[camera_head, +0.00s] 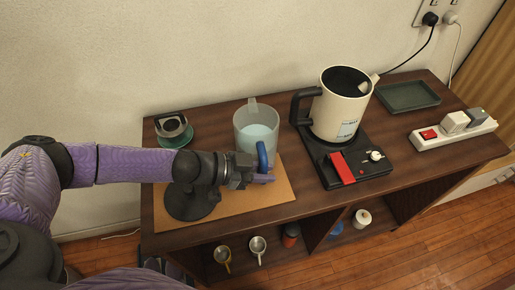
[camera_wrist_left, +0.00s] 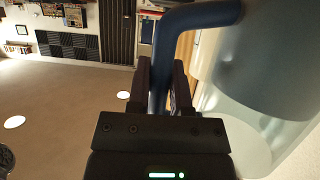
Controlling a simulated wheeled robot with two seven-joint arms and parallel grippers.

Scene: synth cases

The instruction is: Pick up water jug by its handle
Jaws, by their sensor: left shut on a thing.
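The water jug (camera_head: 256,118) is a clear pitcher with pale bluish water in it. It stands upright at the back edge of a tan board (camera_head: 270,198) on the dark wooden table. Its blue handle (camera_head: 262,156) faces the front, toward me. My left gripper (camera_head: 258,177) reaches in from the left and is shut on the handle. In the left wrist view, the two dark fingers (camera_wrist_left: 163,85) stand on either side of the blue handle (camera_wrist_left: 168,50), with the clear jug wall (camera_wrist_left: 265,70) at the right. My right gripper is not in view.
A cream kettle (camera_head: 338,108) stands on a black base (camera_head: 365,172) to the right. A power strip (camera_head: 450,130) and dark tray (camera_head: 408,96) lie farther right. A black round object (camera_head: 190,205) is under my left arm; a green-rimmed item (camera_head: 174,132) stands behind it.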

